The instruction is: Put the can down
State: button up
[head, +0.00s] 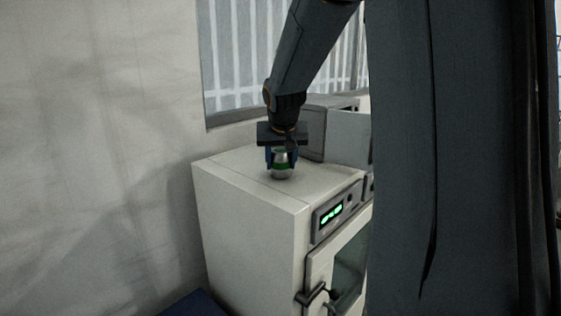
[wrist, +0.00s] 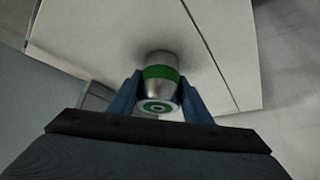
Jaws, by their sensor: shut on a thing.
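The can (head: 281,170) is silver with a green band. My gripper (head: 281,158) is shut on it from above, with blue fingers on both sides. The can is upright at the top surface of a white cabinet (head: 240,180); its base looks to be at or very near that surface, and I cannot tell for sure whether it touches. In the wrist view the can (wrist: 160,72) sits between the blue fingers (wrist: 158,100), with a green ring mark on its near end.
The cabinet has a lit green display (head: 332,214) and a door with a handle (head: 312,293) on its front. Grey boxes (head: 347,135) stand behind the can to the right. A wall is at the left, with a barred window behind. The cabinet top around the can is clear at the front and left.

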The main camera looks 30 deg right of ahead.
jog(key=shift+f, duration=0.15)
jog(key=o, duration=1.2)
